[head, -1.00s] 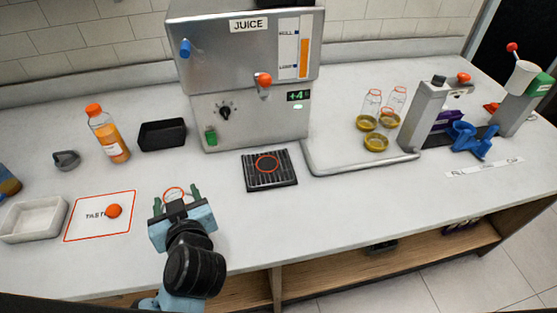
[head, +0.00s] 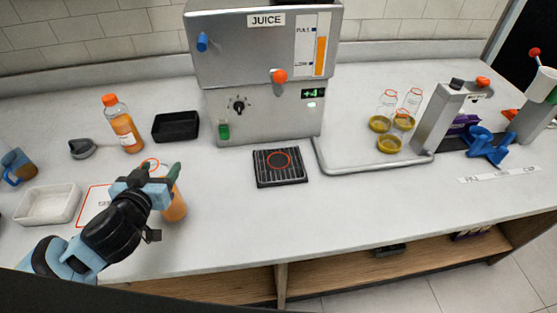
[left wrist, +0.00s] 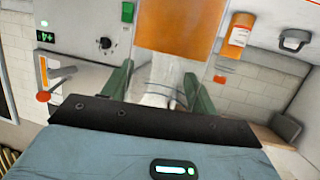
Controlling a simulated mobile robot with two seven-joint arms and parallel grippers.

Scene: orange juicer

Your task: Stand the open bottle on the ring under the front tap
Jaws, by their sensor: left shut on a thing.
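My left gripper (head: 160,185) is shut on the open bottle (head: 175,208), left of the machine. Its body shows orange juice, and its bare neck with an orange-red rim stands above the fingers. In the left wrist view, which is inverted, the bottle (left wrist: 175,35) lies between the green fingers (left wrist: 160,88). I cannot tell whether its base touches the counter. The red ring (head: 278,160) lies empty on the black drip tray, below the front tap (head: 279,78) with its orange knob. My right gripper is not in view.
A capped juice bottle (head: 123,125) and a black tray (head: 175,126) stand at the back left. A white tray (head: 48,204) is at far left. A red-bordered card (head: 90,205) is partly behind my arm. The counter between my gripper and the drip tray is clear.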

